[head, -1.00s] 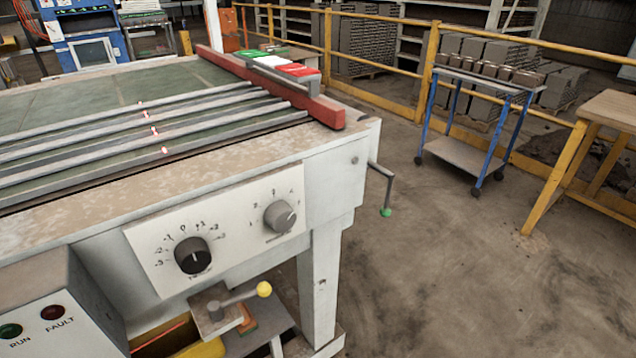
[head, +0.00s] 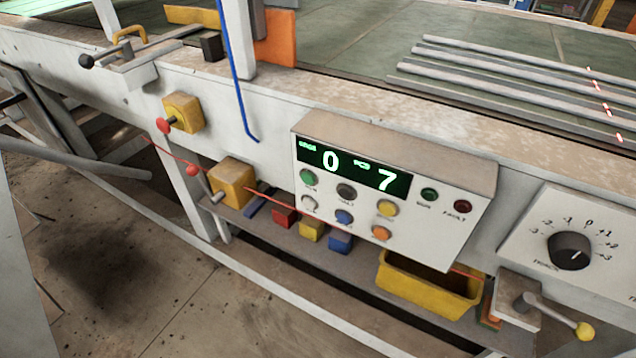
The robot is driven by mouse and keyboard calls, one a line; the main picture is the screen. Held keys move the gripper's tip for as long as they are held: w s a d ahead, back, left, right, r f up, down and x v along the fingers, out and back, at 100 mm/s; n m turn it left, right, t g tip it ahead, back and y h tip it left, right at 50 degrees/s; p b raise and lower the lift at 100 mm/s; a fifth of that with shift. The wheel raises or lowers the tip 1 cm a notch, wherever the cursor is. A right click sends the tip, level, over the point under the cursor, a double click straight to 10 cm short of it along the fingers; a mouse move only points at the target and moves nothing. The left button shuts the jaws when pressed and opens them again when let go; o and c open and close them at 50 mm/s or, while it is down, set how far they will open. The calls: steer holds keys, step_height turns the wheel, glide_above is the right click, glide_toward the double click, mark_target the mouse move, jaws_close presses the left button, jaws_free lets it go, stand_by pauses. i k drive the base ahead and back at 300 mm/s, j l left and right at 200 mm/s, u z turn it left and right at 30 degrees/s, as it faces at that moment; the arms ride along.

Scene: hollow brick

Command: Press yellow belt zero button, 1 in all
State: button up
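A white control panel (head: 455,221) is on the front of the machine, right of the middle in the head view. Its dark display (head: 352,168) shows green text, a large 0 and a 7. A yellow round button (head: 388,208) sits below the display. Around it are a green button (head: 307,177), a dark one (head: 346,191), a white one (head: 309,203), a blue one (head: 344,217) and an orange one (head: 381,233). The small labels under the buttons are too blurred to read. My gripper does not show in this view.
Right of the panel are a dial (head: 571,250) and a yellow-knobbed lever (head: 584,330). A yellow bin (head: 430,288) and coloured blocks sit on the shelf below. A blue bent rod (head: 238,85) hangs left of the panel.

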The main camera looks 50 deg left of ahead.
mark_target(387, 209)
steer(key=u, duration=1)
